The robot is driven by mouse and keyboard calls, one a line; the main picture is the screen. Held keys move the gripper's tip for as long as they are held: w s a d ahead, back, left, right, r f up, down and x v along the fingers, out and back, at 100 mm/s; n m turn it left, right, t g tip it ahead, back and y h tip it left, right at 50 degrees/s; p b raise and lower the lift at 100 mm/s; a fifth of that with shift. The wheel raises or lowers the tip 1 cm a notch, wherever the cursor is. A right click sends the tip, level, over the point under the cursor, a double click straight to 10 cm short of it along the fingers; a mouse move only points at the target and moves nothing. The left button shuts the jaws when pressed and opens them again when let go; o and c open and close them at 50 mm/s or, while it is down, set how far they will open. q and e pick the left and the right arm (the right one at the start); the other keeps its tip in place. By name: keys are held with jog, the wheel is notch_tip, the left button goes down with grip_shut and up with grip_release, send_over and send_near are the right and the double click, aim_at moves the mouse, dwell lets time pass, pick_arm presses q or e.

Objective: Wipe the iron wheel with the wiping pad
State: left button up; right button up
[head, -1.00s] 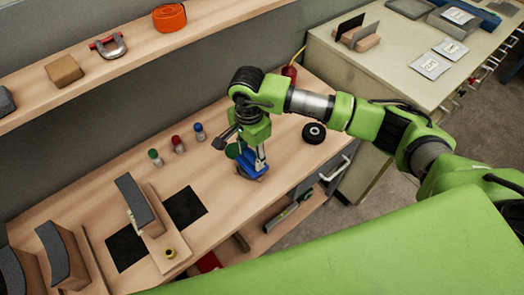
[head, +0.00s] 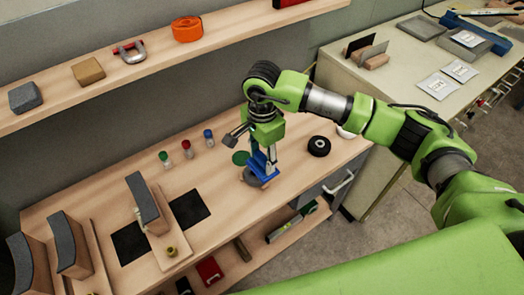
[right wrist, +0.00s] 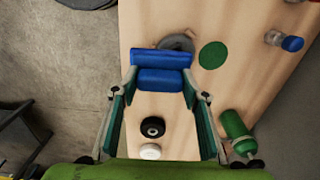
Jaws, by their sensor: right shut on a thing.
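My right gripper (head: 262,150) is shut on the blue wiping pad (head: 260,166) and points down over the wooden bench. In the right wrist view the blue pad (right wrist: 160,67) spans the space between the fingertips (right wrist: 158,90). A grey round wheel (head: 250,178), which looks like the iron one, lies flat on the bench beneath the pad. The pad partly hides it in both views, and its rim shows beyond the pad in the right wrist view (right wrist: 177,42). I cannot tell whether pad and wheel touch. My left gripper is not in view.
A flat green disc (head: 241,158) lies beside the grey wheel. A black wheel (head: 319,146) and a white round item (head: 345,132) stand to the right. Small capped bottles (head: 187,149) stand at the left. A green bottle (right wrist: 234,126) shows in the right wrist view.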

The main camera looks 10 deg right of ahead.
jog(key=shift+r, duration=1.05)
